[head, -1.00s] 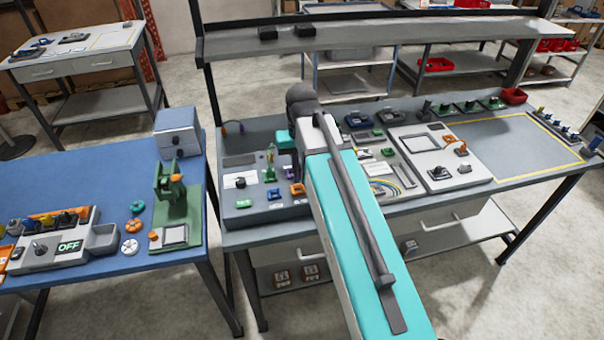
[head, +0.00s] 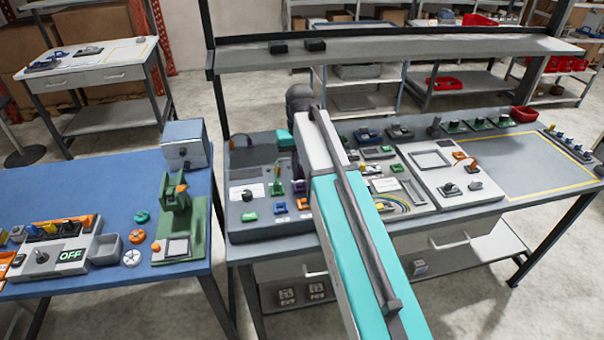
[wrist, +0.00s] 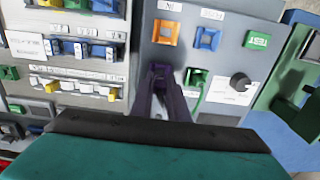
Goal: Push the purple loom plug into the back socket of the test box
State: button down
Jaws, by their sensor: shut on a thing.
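The test box (head: 236,229) is a grey panel on the middle bench. In the wrist view the test box (wrist: 222,62) shows an orange socket (wrist: 166,33), a blue socket (wrist: 207,38), a green TEST button (wrist: 257,40) and a dark knob (wrist: 240,82). My gripper (wrist: 160,82) is shut on the purple loom plug (wrist: 160,71), over the back part of the box. The fingers hide most of the plug and the back socket around it. I cannot tell how deep the plug sits.
A green plug part (wrist: 195,77) stands close beside my gripper. A panel with blue and white connectors (wrist: 85,50) lies on the other side. In the head view a green fixture (head: 178,210) stands on the blue bench at left. The bench's right end (head: 500,165) is mostly clear.

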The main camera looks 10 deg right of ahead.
aim_at(300, 177)
jog(key=shift+f, duration=0.15)
jog(key=shift+f+b, duration=0.75)
jog(key=shift+f, duration=0.15)
jog(key=shift+f, duration=0.75)
dwell(1.0)
